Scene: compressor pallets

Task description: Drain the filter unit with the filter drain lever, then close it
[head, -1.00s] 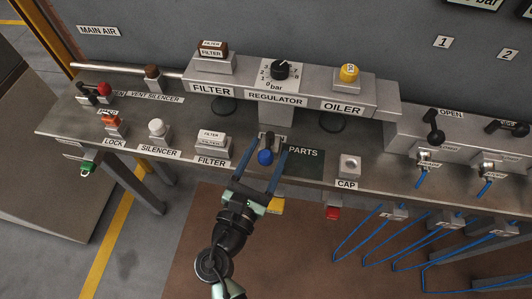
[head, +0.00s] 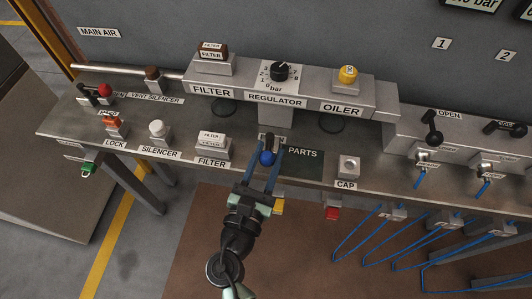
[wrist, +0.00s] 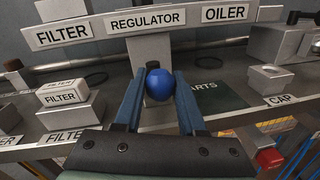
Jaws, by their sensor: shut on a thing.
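A lever with a blue ball knob (head: 267,158) stands at the front of the bench, below the regulator. I take it to be the filter drain lever; its own label is hidden. My gripper (head: 270,154) is shut on the blue knob, one blue finger on each side. In the wrist view the knob (wrist: 159,84) sits between the fingertips of my gripper (wrist: 159,77). The filter unit (head: 212,64) with a brown top is on the raised block behind, above the FILTER sign (head: 213,91). I cannot tell whether its drain is open.
A spare white-topped filter (head: 211,147) stands left of my gripper. The regulator knob (head: 280,71) and yellow-topped oiler (head: 347,76) are behind. Blue hoses (head: 365,235) hang at the right.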

